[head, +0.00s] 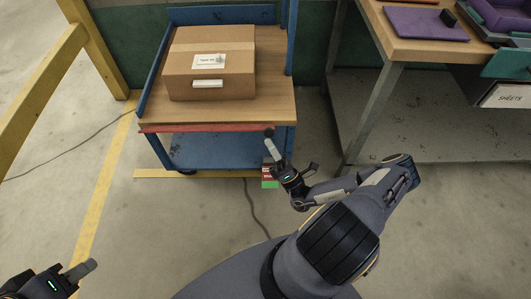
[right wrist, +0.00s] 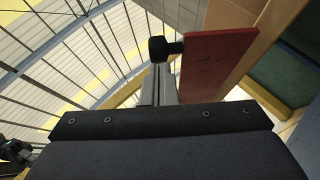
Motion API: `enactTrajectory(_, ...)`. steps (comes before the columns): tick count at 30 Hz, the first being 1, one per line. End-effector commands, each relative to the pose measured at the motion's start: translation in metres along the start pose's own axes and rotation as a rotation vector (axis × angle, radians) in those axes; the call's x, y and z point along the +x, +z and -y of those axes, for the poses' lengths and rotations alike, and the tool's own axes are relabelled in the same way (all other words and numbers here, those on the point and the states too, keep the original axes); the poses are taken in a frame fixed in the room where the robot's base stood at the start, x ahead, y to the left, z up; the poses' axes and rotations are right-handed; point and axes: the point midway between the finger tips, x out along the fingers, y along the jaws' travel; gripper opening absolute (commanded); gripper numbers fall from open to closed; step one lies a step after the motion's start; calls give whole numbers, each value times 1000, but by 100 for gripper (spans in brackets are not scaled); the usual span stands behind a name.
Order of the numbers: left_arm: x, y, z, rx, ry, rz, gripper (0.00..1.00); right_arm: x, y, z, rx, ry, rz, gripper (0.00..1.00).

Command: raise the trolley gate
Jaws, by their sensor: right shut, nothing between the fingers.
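The trolley (head: 215,113) is blue with a wooden deck. Its gate, a red panel (head: 195,128), shows as a thin strip along the deck's front edge; in the right wrist view the red panel (right wrist: 208,72) appears broad, beside the wooden deck. A black knob (head: 268,132) is on the gate's right end and also shows in the right wrist view (right wrist: 163,48). My right gripper (head: 271,143) is shut and empty, its tips right at the knob; I cannot tell whether they touch. My left gripper (head: 82,271) is at the lower left, far from the trolley; its finger opening is unclear.
A cardboard box (head: 210,63) sits on the trolley deck. A workbench (head: 430,48) with purple items stands to the right. A yellow rail (head: 45,65) is at the left. A cable lies on the floor below the trolley.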

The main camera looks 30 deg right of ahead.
Motion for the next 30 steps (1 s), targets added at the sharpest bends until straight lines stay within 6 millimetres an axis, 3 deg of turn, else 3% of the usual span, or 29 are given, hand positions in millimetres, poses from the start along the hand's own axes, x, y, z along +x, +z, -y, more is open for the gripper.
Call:
enactTrajectory(1, -17, -9, -8, 0, 0, 0, 36, 12, 9, -9, 22, -39, 0, 0)
enactTrajectory(15, -96, -49, -44, 0, 0, 0, 36, 58, 37, -16, 244, -423, 0, 0)
enactTrajectory(21, -120, -61, -55, 0, 0, 0, 36, 74, 46, -11, 328, -567, 0, 0)
enactTrajectory(30, -137, -69, -63, 0, 0, 0, 36, 87, 54, 0, 385, -668, 1, 0)
